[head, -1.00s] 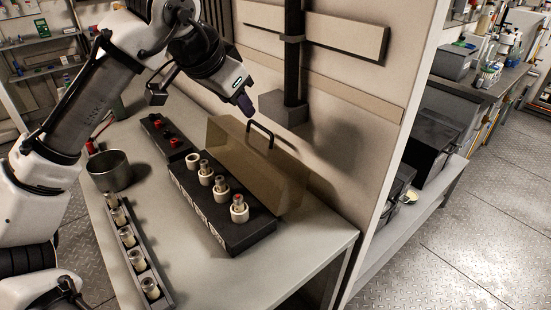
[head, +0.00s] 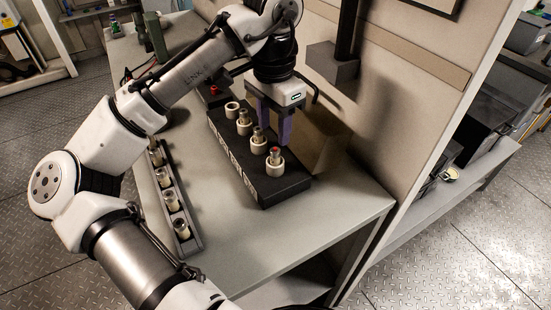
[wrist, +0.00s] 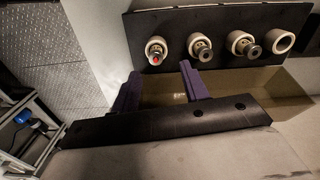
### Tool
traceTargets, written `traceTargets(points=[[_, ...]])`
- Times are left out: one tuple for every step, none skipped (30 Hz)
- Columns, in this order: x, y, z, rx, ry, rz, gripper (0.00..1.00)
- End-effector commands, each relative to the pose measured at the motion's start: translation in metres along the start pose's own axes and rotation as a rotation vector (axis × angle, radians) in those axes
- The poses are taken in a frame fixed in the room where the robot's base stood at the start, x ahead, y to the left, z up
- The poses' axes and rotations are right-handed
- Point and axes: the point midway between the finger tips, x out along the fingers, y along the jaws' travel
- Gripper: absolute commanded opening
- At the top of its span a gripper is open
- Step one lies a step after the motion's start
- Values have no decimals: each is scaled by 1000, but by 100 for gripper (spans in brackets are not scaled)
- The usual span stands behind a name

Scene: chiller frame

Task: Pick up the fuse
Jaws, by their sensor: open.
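The black fuse block (head: 279,190) stands on the bench with a row of white ring sockets. The nearest socket holds a metal fuse with a red tip (head: 275,157); it also shows in the wrist view (wrist: 155,54). Two plain metal fuses (wrist: 201,50) (wrist: 246,48) sit in the middle sockets. The far socket (wrist: 284,42) is empty. My gripper (head: 273,130) is open with nothing between its purple fingers. It hangs above the block's wall side, behind the fuses. In the wrist view the red-tipped fuse lies beyond the gap between the fingers (wrist: 160,85), apart from them.
A narrow rail with several fuses (head: 179,228) lies to the left. The bench's front right (head: 330,210) is clear.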

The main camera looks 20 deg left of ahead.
Motion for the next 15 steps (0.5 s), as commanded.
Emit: traceTargets(points=[[2,0,0,0,1,0,45],[3,0,0,0,1,0,45],[4,1,0,0,1,0,45],[6,1,0,0,1,0,45],[8,2,0,0,1,0,45],[12,2,0,0,1,2,45],[15,3,0,1,1,3,45],[19,4,1,1,1,2,45],[25,6,1,1,1,2,45],[30,7,1,2,1,3,45],[35,7,2,1,1,2,45],[41,6,2,-2,-1,0,45],[45,6,2,-2,0,0,45],[48,6,2,-2,0,0,45],[52,6,2,-1,0,0,45]])
